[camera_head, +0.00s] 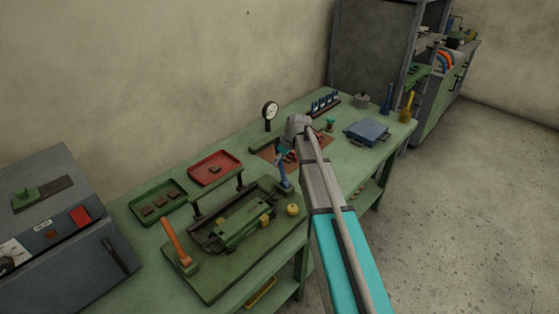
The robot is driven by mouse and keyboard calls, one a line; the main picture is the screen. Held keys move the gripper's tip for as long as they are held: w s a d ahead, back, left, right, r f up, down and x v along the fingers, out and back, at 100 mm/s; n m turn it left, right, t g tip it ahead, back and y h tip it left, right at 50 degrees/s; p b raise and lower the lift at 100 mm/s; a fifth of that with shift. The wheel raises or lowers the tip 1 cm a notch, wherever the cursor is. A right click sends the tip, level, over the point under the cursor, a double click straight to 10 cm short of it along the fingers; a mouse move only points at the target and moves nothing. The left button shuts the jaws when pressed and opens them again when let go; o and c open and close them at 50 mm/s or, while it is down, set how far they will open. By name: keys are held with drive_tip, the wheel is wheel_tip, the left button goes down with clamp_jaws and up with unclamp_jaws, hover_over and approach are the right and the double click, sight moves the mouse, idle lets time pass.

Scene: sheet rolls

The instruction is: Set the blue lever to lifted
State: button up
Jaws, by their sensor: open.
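The blue lever (284,174) stands nearly upright on a small block at the right end of the green sheet-roll machine (235,301). My gripper (282,152) is at the upper end of the blue lever, very close to it. Its fingers are small and partly hidden by my arm, and I cannot tell whether they touch the lever. The gripper is open. An orange lever (173,237) leans to the left at the machine's near left end.
A yellow knob (292,210) sits close to the blue lever's base. A green tray (139,206) and a red tray (230,159) lie behind the machine. A dial gauge (270,110) and a blue box (367,131) stand farther along the green table (124,219).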

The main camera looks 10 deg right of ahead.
drive_tip(key=shift+c, duration=0.2)
clamp_jaws()
drive_tip(key=shift+s+a, duration=0.1)
